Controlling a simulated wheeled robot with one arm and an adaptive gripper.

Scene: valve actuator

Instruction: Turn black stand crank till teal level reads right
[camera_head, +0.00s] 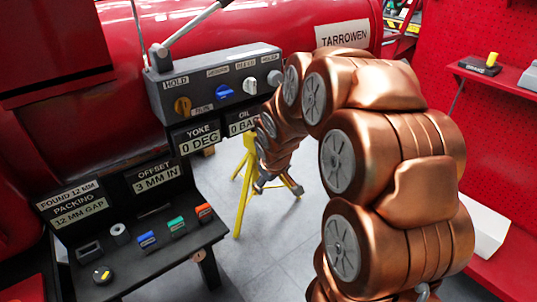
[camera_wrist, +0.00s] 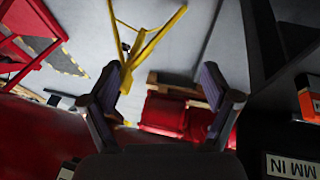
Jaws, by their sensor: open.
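The black stand (camera_head: 150,262) is at the lower left in the head view. A round dial with a yellow mark (camera_head: 102,275) sits at its front left, and a small tan knob (camera_head: 199,255) is on its front edge. I cannot tell which is the crank. A green-teal block (camera_head: 176,226) sits on the stand between a blue and an orange block; no teal level reading is legible. My gripper (camera_head: 277,187) hangs to the right of the stand, apart from it. In the wrist view its two fingers (camera_wrist: 168,85) are spread with nothing between them.
A grey control box (camera_head: 215,85) with several knobs and a lever stands behind, above signs reading YOKE 0 DEG and OIL. A yellow tripod (camera_head: 241,185) stands close behind my gripper. Grey floor (camera_head: 285,240) is open between the stand and my arm. Red shelving is at right.

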